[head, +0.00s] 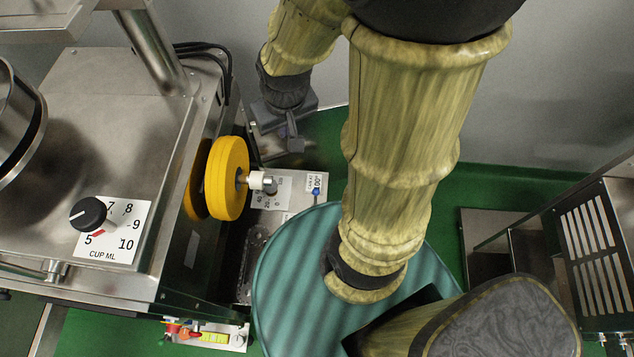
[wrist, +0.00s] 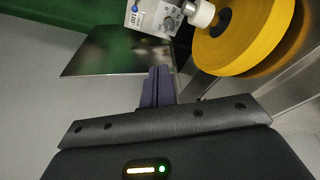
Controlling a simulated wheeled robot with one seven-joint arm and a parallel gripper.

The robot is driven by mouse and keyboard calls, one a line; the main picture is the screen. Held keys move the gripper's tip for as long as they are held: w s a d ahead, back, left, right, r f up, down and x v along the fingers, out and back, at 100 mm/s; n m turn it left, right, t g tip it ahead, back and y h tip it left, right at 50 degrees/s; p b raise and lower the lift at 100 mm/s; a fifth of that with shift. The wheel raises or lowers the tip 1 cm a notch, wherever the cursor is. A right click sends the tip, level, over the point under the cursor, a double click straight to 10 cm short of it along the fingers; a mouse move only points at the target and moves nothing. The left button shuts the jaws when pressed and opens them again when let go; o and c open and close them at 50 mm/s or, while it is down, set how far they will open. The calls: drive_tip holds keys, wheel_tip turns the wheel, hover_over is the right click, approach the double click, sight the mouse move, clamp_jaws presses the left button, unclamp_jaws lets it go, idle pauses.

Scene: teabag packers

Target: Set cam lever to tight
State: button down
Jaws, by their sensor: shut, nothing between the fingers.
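I cannot make out for certain which part is the cam lever. A yellow wheel (head: 228,178) stands on the side of the steel machine, with a short shaft and a white collar (head: 261,181) pointing right. The wheel (wrist: 245,35) and collar (wrist: 203,14) also show at the top right of the wrist view. My gripper (head: 293,143) is behind and to the right of the wheel, apart from it. In the wrist view its dark fingers (wrist: 158,86) are together and empty, below and left of the collar.
The steel machine (head: 110,140) with a black dial (head: 88,214) fills the left. A plate with a scale and a small blue part (head: 316,190) lies right of the wheel. A slatted metal unit (head: 597,250) stands at the right. Green floor (head: 480,184) shows between.

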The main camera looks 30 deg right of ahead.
drive_tip(key=w+d+f+m+g+b, duration=0.1)
drive_tip(key=w+d+f+m+b, duration=0.15)
drive_tip(key=f+b, duration=0.5)
drive_tip(key=w+d+f+m+g+b, duration=0.1)
drive_tip(key=w+d+f+m+b, duration=0.25)
drive_tip(key=f, duration=0.65)
drive_tip(key=m+g+b, duration=0.2)
drive_tip(key=m+b, duration=0.1)
drive_tip(key=b, duration=1.1)
hover_over(315, 198)
drive_tip(key=w+d, duration=0.6)
drive_tip(key=w, duration=0.1)
wheel_tip(315, 198, down, 21)
drive_tip(key=shift+w+a+p, duration=0.1)
drive_tip(key=shift+a+p, duration=0.15)
drive_tip(key=shift+p, duration=0.05)
